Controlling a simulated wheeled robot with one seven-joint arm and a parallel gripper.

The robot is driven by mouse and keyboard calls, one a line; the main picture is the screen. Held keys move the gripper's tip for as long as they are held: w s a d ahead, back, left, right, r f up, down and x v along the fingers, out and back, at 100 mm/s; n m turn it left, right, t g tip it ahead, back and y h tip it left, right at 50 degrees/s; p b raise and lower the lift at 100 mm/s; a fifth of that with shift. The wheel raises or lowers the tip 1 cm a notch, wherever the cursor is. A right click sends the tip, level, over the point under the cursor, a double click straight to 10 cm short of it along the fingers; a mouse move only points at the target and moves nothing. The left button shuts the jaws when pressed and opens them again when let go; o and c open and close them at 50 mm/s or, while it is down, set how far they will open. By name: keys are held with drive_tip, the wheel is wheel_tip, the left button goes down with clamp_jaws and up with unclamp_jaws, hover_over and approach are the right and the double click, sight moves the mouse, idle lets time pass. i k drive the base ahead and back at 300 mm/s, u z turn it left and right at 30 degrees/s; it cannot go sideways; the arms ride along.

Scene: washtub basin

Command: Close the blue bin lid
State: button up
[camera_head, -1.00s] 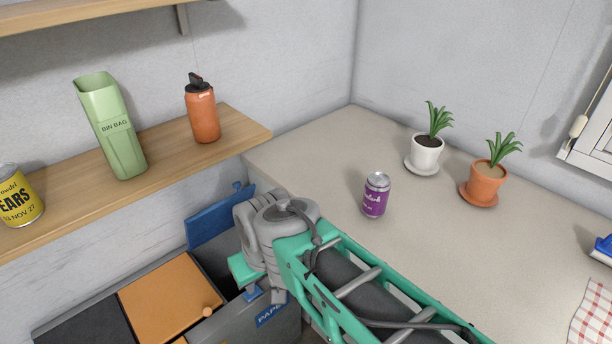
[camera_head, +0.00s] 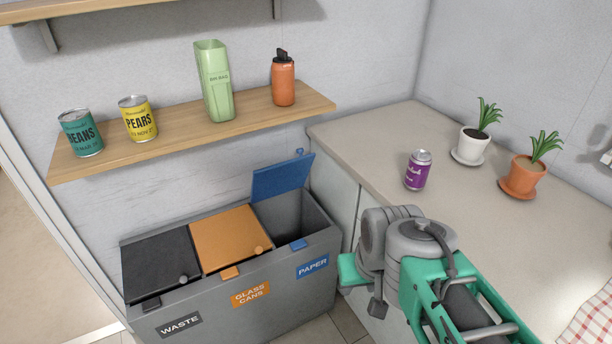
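The blue bin lid (camera_head: 283,177) stands raised at the back of the right bin compartment, leaning toward the wall. The compartment (camera_head: 296,222) below it is open, with a blue PAPER label (camera_head: 312,266) on its front. My arm reaches in from the lower right, to the right of the bins and in front of the counter. My gripper's fingers are hidden behind or below my arm, so I cannot see whether they are open or shut.
The black WASTE lid (camera_head: 160,264) and orange GLASS CANS lid (camera_head: 229,237) are shut. A wooden shelf (camera_head: 180,146) with cans, a green box and an orange bottle hangs above. The counter (camera_head: 400,150) holds a purple can (camera_head: 417,171) and two potted plants.

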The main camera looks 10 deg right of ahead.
sight(275, 180)
drive_tip(key=k, duration=1.15)
drive_tip(key=u, duration=0.7)
drive_tip(key=i, duration=2.15)
